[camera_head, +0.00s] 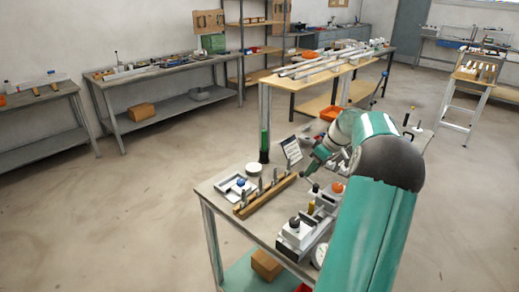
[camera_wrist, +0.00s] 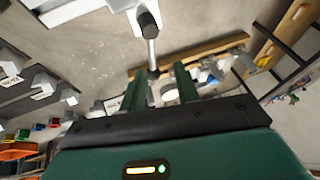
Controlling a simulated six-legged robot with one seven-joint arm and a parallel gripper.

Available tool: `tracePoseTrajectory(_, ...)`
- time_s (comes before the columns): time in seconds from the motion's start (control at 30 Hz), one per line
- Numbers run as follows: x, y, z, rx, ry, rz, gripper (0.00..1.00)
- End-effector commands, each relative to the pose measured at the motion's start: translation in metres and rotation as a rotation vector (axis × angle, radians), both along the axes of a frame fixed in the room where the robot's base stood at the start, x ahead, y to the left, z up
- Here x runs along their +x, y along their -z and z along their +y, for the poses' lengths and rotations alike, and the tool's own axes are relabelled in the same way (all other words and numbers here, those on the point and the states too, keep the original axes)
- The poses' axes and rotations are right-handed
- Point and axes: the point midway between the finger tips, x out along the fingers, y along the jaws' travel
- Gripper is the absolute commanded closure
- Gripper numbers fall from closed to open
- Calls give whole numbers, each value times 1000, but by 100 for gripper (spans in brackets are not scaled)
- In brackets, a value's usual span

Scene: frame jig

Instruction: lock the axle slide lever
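In the wrist view a lever with a black knob (camera_wrist: 149,24) and a thin metal rod (camera_wrist: 152,56) stands out from a pale block (camera_wrist: 122,4). The two dark green fingers of my gripper (camera_wrist: 161,80) are apart, with a clear gap between them. The rod's lower end appears in line with this gap; I cannot tell whether it touches a finger. In the head view my gripper (camera_head: 309,172) is small and low over the workbench (camera_head: 255,226), near the jig parts.
A wooden strip with upright pegs (camera_head: 265,196) lies on the bench left of my gripper. A white tray (camera_head: 236,187), a white round piece (camera_head: 253,168), a green bottle (camera_head: 264,146) and a dial gauge (camera_head: 319,255) are also on it. Floor to the left is clear.

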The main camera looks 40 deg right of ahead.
Motion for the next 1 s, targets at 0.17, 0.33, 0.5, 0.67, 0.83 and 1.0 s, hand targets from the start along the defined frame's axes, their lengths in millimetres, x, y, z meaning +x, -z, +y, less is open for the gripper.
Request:
tracePoseTrajectory(0.17, -12, -30, -8, -2, 4, 1, 68)
tracePoseTrajectory(0.33, -23, -58, -15, -2, 5, 0, 68)
tracePoseTrajectory(0.5, -34, -85, -22, -2, 5, 0, 68)
tracePoseTrajectory(0.67, -27, -99, -7, -7, 0, 17, 68)
tracePoseTrajectory(0.83, -11, -106, 19, -23, 2, 44, 68)
tracePoseTrajectory(1.0, 2, -113, 46, -40, 3, 66, 68)
